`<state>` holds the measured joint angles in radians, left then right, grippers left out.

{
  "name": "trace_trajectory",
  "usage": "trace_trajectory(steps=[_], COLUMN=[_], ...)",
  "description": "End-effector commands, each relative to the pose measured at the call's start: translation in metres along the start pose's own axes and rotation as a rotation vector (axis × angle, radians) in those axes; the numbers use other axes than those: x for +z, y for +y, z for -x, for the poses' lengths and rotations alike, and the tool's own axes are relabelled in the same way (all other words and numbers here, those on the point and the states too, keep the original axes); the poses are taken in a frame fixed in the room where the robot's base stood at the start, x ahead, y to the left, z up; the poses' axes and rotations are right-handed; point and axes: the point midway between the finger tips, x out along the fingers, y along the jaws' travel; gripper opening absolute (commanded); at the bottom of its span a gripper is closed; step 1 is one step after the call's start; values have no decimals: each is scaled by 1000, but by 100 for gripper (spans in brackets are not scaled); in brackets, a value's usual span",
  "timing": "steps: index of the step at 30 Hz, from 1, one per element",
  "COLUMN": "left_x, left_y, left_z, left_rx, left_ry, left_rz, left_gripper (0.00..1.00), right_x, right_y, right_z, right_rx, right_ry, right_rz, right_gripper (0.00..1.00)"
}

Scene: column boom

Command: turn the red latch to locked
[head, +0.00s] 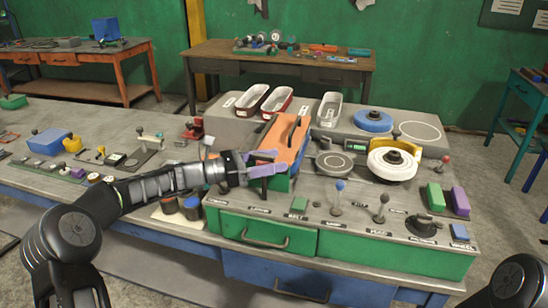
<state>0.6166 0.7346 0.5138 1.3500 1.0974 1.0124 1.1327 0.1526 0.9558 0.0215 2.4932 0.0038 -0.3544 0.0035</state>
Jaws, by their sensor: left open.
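My left gripper (262,164), with pale purple fingers, is open at the front left side of an orange-topped box (281,136) with a black handle and a green lower body. The fingers overlap the box's front in the head view, and I cannot tell whether they touch it. A small red device (193,128) stands on the bench to the left of the box. I cannot tell whether it is the red latch or how it is set. Any latch on the box's front is hidden by the gripper. My right gripper is not in view.
Several levers stand along the bench's front edge, including a blue-knobbed one (337,197). A white wheel (392,165) and a blue disc (373,121) lie to the right of the box. Green drawers (300,240) are below.

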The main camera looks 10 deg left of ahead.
Motion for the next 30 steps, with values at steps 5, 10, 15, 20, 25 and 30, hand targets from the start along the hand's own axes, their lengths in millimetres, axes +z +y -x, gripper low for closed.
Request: trace_trajectory(steps=[5, 10, 15, 20, 25, 30], left_x=[0, 0, 0, 0, 0, 0], left_y=[0, 0, 0, 0, 1, 1], left_z=[-7, -7, -7, -6, -6, -6], left_rx=[1, 1, 1, 2, 3, 4], left_ry=[0, 0, 0, 0, 0, 0], left_rz=[-1, -1, -1, -1, -1, 0], left_gripper=[57, 57, 45, 32, 18, 4], right_x=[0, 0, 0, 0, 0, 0], right_y=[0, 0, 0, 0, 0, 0], right_z=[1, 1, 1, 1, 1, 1], right_rx=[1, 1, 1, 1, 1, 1], right_ry=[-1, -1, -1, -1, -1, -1], right_rz=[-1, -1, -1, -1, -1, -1], right_gripper=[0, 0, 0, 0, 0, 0])
